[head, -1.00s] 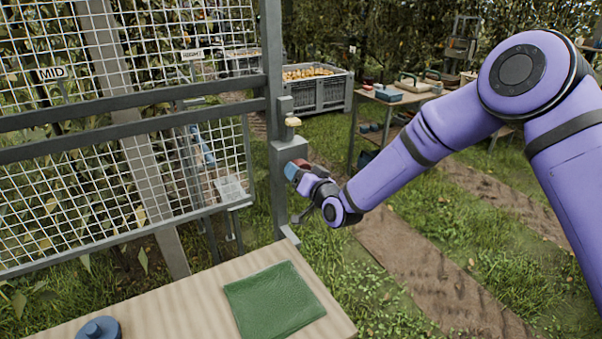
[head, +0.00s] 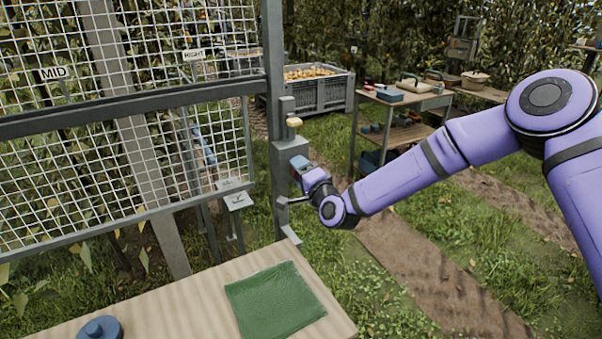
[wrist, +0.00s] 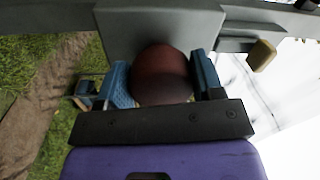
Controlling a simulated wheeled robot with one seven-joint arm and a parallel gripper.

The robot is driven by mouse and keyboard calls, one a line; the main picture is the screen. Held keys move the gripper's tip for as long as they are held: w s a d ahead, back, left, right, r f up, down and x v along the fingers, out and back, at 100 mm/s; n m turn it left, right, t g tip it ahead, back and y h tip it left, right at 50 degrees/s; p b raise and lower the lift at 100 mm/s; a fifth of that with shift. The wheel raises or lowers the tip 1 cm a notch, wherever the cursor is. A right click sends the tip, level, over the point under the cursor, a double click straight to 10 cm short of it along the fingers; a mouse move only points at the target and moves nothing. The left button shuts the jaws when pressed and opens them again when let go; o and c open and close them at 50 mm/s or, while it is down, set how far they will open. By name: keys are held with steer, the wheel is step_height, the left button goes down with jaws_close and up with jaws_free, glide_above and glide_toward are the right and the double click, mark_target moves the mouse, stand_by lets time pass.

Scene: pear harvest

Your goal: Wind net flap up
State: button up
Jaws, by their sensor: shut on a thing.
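The net flap (head: 95,183) is a white wire mesh panel with a grey bottom bar, hanging at the left in the head view. A grey winder box (head: 290,160) sits on the post at its right edge. My gripper (head: 299,167) is at this box. In the wrist view, the blue fingers of my gripper (wrist: 163,90) are shut on a round dark red knob (wrist: 161,72), one finger on each side. The knob is in front of the grey housing (wrist: 150,22). The crank arm behind the knob is mostly hidden.
A pale knob (head: 294,122) stands on top of the winder box. A wooden table (head: 190,295) with a green cloth (head: 274,300) and a blue round object (head: 99,329) is in front. A grey crate (head: 318,95) of fruit and a workbench (head: 400,96) stand behind.

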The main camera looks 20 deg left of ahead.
steer(key=shift+m, duration=0.5)
stand_by(0.3)
steer(key=o, duration=0.9)
steer(key=v, duration=1)
steer(key=shift+s+d, duration=0.3)
